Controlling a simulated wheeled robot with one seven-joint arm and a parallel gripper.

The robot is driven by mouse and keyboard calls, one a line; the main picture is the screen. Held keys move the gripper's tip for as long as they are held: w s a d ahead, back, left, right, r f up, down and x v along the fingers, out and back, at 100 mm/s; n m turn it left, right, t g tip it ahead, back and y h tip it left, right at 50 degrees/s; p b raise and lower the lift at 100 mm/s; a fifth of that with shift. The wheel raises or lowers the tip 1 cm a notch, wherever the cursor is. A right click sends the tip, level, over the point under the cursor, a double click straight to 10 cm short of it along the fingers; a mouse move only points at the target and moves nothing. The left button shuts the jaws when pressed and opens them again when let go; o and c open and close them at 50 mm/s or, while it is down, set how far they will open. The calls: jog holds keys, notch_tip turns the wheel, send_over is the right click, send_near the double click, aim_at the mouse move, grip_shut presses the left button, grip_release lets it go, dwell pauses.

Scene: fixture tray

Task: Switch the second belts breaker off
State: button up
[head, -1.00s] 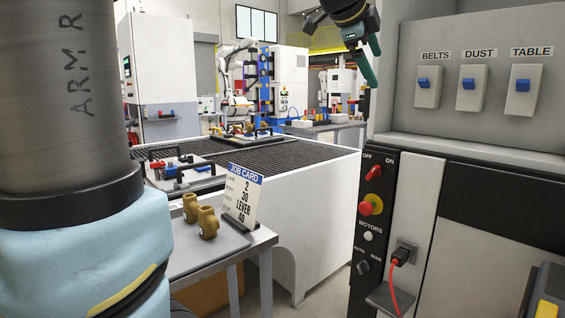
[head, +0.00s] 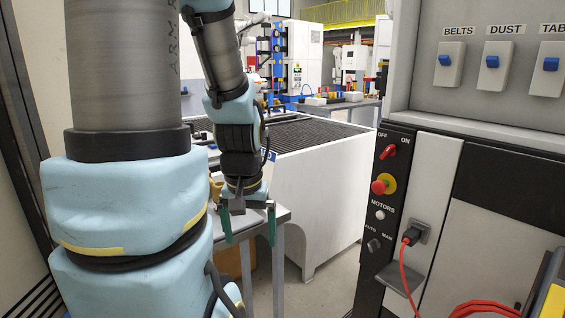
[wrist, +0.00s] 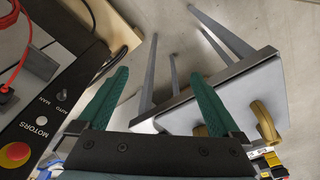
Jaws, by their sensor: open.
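A grey panel carries a row of switch plates with blue toggles. The one under the label BELTS (head: 450,63) is leftmost, DUST (head: 495,65) is beside it, and a third, partly cut-off plate (head: 548,68) is at the right edge. Only one BELTS label is in view. All three toggles sit in the upper part of their plates. My gripper (head: 250,238) hangs low and left of the panel, in front of a small grey table, its green fingers apart and empty. The wrist view also shows the open fingers (wrist: 158,73); no breaker shows there.
A black control strip (head: 385,190) has a red knob, a red-and-yellow button and a MOTORS light. A red cable (head: 403,270) hangs from a socket below the breakers. The small grey table (wrist: 215,90) with brass fittings (wrist: 265,120) stands near my gripper. A white bench (head: 310,190) stands behind.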

jog(key=shift+c, duration=0.2)
